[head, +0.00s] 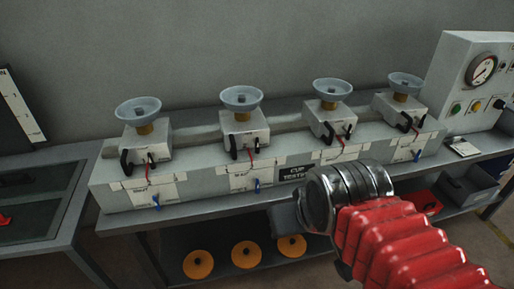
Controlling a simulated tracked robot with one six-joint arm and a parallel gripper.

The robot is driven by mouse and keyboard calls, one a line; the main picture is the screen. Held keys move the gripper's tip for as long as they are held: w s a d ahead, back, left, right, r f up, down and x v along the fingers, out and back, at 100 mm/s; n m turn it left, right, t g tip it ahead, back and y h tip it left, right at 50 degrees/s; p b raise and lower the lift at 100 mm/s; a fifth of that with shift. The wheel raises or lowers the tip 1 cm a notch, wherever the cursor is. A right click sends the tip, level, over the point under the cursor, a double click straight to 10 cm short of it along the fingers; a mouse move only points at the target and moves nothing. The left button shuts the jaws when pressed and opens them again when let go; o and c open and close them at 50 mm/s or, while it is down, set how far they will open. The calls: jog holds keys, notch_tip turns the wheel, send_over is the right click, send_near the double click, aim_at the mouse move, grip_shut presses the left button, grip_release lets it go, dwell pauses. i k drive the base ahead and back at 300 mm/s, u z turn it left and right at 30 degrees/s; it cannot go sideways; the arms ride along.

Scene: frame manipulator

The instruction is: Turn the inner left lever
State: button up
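Several cup test units stand in a row on a long grey box (110,198) marked "CUP TESTING". The inner left unit (243,122) is second from the left, a pale box with a blue-grey cup on top. I cannot tell which of these is the named lever. My arm's red sleeve and metal wrist (348,190) come in from the lower right, apart from the levers. My gripper's fingers cannot be made out.
A gauge panel (482,75) with buttons stands at the right end. Orange discs (246,254) lie on the shelf below. A glass-topped table (40,195) is at the left. A grey bin (470,187) sits at the lower right. My wrist hides part of the bench front.

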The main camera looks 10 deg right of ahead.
aim_at(256, 140)
jog(key=u, duration=0.35)
jog(key=k, duration=0.85)
jog(key=u, duration=0.55)
jog(key=k, duration=0.5)
jog(key=u, duration=0.5)
jog(key=i, duration=1.4)
jog(key=z, duration=0.4)
jog(key=i, duration=0.65)
jog(key=z, duration=0.7)
jog(key=i, duration=0.45)
jog(key=z, duration=0.35)
